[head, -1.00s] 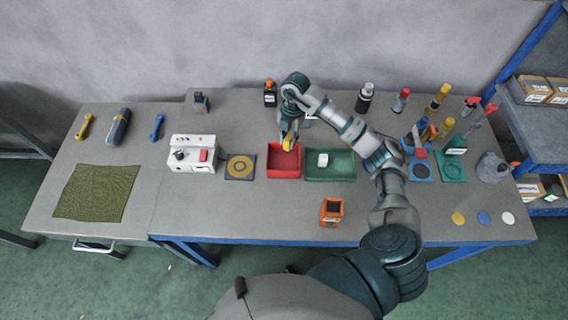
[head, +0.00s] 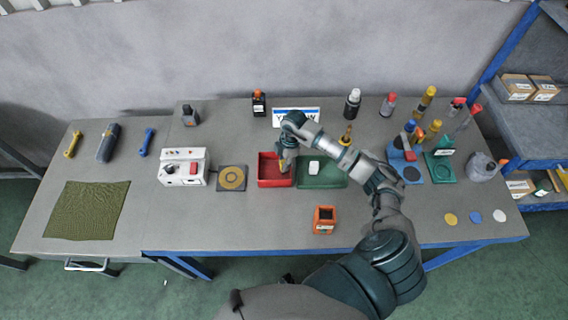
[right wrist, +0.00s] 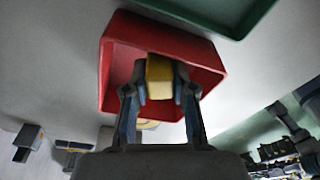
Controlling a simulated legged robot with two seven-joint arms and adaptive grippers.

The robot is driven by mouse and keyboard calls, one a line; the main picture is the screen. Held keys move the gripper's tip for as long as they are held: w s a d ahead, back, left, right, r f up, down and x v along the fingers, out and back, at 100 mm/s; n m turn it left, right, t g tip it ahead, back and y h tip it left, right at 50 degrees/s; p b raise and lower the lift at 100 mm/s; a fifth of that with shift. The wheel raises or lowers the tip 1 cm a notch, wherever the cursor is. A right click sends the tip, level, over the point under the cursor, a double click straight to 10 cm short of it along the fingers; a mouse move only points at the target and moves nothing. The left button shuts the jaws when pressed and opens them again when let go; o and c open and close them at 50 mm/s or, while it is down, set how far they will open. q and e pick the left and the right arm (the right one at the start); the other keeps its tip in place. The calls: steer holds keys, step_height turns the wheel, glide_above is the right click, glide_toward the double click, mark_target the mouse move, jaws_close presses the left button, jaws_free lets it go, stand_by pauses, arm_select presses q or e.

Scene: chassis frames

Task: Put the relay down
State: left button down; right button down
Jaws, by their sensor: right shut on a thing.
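My right gripper (head: 284,166) points down at the red tray (head: 263,182) and its tips are at or inside the tray's right part. In the right wrist view the gripper (right wrist: 160,92) is shut on a yellow block, the relay (right wrist: 159,70), with the red tray (right wrist: 115,60) around and behind it. The relay is hidden by the gripper in the head view. I cannot tell whether the relay touches the tray floor. My left gripper is not in view.
A green tray (head: 322,185) with a white block (head: 314,167) stands right of the red tray. A dark mat with a yellow ring (head: 232,178) and a white device (head: 183,170) lie to the left. An orange open box (head: 325,220) stands in front.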

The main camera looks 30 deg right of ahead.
steer(key=shift+d+f, duration=0.1)
steer(key=shift+f, duration=0.4)
steer(key=c, duration=1.4)
jaws_free()
steer(key=shift+a, duration=0.25)
steer(key=o, duration=0.4)
steer(key=shift+a+r, duration=0.1)
steer(key=shift+a, duration=0.1)
steer(key=shift+o, duration=0.2)
steer(key=shift+a+r, duration=0.1)
steer(key=shift+a, duration=0.15)
steer(key=shift+d+r, duration=0.25)
steer(key=shift+r, duration=0.1)
steer(key=r, duration=0.3)
steer(key=d+r, duration=0.1)
steer(key=r, duration=0.3)
steer(key=r+b, duration=0.1)
steer(key=r, duration=0.2)
steer(key=shift+d+r, duration=0.25)
steer(key=shift+d, duration=0.05)
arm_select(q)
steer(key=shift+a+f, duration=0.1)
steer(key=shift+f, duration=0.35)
arm_select(e)
steer(key=shift+s+r, duration=0.1)
steer(key=shift+r, duration=0.25)
